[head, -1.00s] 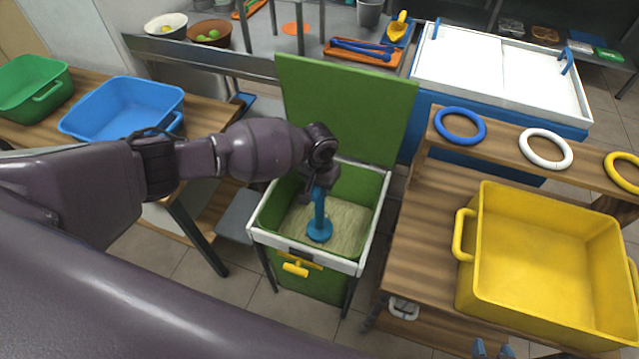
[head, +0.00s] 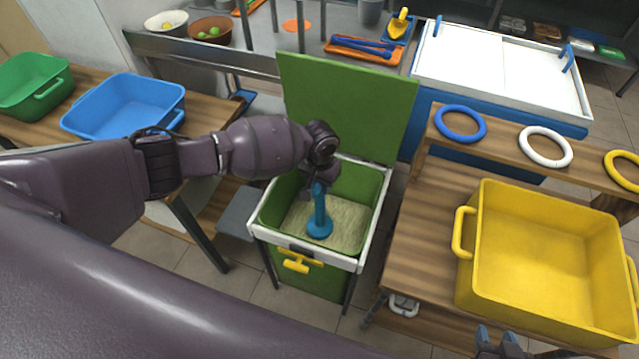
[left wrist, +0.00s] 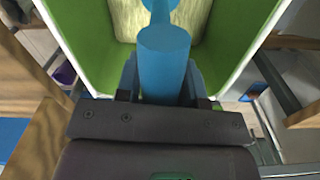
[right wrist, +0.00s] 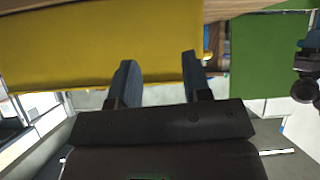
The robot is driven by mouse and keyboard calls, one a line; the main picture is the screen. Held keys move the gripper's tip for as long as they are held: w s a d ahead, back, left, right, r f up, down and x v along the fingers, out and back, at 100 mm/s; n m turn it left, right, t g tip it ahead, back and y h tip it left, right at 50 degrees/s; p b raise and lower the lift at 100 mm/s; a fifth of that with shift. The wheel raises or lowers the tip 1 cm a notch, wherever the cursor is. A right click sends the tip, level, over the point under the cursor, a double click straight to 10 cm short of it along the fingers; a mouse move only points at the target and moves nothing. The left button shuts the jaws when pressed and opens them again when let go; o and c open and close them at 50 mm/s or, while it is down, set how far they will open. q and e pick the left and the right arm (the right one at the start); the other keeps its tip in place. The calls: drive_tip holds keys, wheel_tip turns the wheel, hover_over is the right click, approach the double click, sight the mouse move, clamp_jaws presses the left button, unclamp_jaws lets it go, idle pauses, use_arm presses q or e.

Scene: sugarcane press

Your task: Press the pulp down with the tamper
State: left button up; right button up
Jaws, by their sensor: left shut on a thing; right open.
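The blue tamper (head: 319,222) stands about upright inside the green bin (head: 366,218), its round foot on or just above the pale pulp (head: 345,224). Whether the foot touches the pulp is hard to tell. My left gripper (head: 314,190) is shut on the tamper's handle, which shows between its fingers in the left wrist view (left wrist: 164,65). The pulp fills the lower part of the bin. My right gripper (head: 496,343) is open and empty at the bottom edge of the head view, near the yellow crate; its two fingers show in the right wrist view (right wrist: 160,80).
The bin's green lid (head: 350,100) stands open at the back. A yellow crate (head: 545,255) sits on the wooden table at right, below blue, white and yellow rings. A blue tub (head: 125,105) and a green tub (head: 32,85) stand at left.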

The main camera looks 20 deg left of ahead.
use_arm(q)
drive_tip(key=shift+w+r, duration=0.1)
drive_tip(key=shift+r, duration=0.65)
drive_tip(key=shift+r+p, duration=1.15)
drive_tip(key=shift+r, duration=0.15)
drive_tip(key=shift+r+p, duration=0.5)
drive_tip(key=shift+r, duration=0.1)
wheel_tip(320, 180, up, 4)
drive_tip(key=p, duration=0.3)
drive_tip(key=shift+f, duration=0.1)
drive_tip(key=shift+r+p, duration=0.95)
drive_tip(key=shift+p, duration=0.15)
drive_tip(key=shift+r+p, duration=0.3)
drive_tip(key=shift+p, duration=0.05)
drive_tip(key=shift+r+p, duration=0.6)
drive_tip(key=shift+p, duration=0.1)
wheel_tip(320, 180, up, 8)
drive_tip(key=p, duration=0.1)
use_arm(e)
wheel_tip(320, 180, up, 11)
drive_tip(key=s, duration=0.1)
drive_tip(key=shift+d, duration=0.25)
drive_tip(key=shift+f, duration=0.1)
